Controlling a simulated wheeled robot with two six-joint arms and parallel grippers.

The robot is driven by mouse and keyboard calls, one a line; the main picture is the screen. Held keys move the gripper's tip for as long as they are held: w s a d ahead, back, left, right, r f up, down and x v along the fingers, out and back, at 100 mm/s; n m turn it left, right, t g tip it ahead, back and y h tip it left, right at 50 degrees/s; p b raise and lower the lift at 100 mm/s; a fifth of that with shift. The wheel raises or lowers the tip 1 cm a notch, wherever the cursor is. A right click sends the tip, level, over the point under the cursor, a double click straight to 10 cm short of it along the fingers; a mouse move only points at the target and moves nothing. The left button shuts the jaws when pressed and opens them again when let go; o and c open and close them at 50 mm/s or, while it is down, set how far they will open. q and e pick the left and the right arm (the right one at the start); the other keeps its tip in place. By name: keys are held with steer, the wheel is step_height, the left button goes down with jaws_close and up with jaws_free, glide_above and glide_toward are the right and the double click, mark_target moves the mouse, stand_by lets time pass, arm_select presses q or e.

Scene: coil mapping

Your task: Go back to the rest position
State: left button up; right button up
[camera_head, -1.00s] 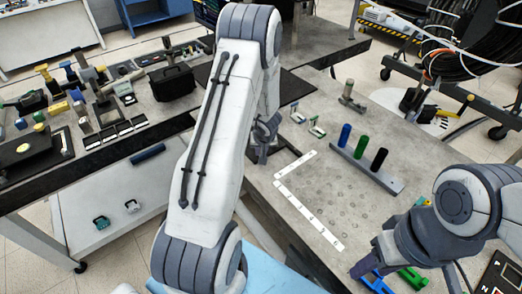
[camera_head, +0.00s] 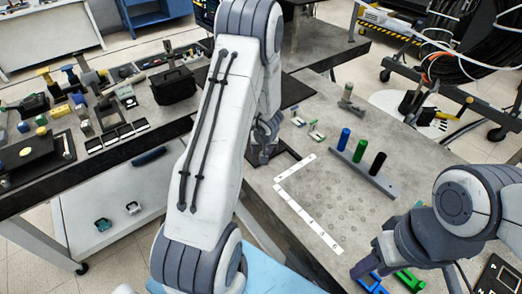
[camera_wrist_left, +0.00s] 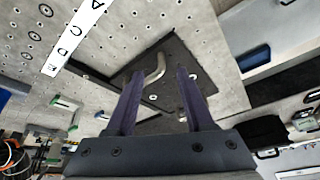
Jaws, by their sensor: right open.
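My left gripper (camera_head: 265,152) hangs over the left edge of the grey work table (camera_head: 330,185), partly hidden by my own arm. In the left wrist view its two fingers (camera_wrist_left: 160,76) are apart. Between them shows a bent metal rod (camera_wrist_left: 155,68) on a dark plate (camera_wrist_left: 212,70); I cannot tell that either finger touches it. My right gripper (camera_head: 364,268) is low at the table's near right, pointing down beside a blue clip (camera_head: 374,284) and a green clip (camera_head: 409,280). Its fingertips are hard to make out.
A rack (camera_head: 384,182) with blue, green and black posts stands on the table, right of a white L-shaped marker strip (camera_head: 308,222). A crowded tool bench is at the left, with a black case (camera_head: 174,85). A cable reel (camera_head: 462,45) stands at upper right.

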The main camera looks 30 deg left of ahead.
arm_select(q)
steer(key=p+v, duration=0.3)
steer(key=v, duration=0.4)
steer(key=w+d+r+m+t+h, duration=0.15)
steer(key=d+r, duration=0.25)
steer(key=d, duration=0.4)
steer(key=d+r+m+h, duration=0.3)
steer(key=d+r, duration=0.1)
steer(key=d, duration=0.5)
steer(key=s+d+r+m+g+h, duration=0.1)
steer(key=s+d+r+m+h, duration=0.2)
steer(key=s+d, duration=0.5)
steer(key=s+d+r+m+g, duration=0.3)
steer(key=s+d+r+m, duration=0.15)
steer(key=s+d, duration=0.35)
steer(key=s+a+r+m+y, duration=0.2)
steer(key=s+a+y, duration=0.1)
steer(key=s, duration=0.9)
steer(key=shift+a+m+g+b, duration=0.3)
steer(key=shift+a+g, duration=0.15)
steer(key=shift+a, duration=0.2)
steer(key=shift+r, duration=0.15)
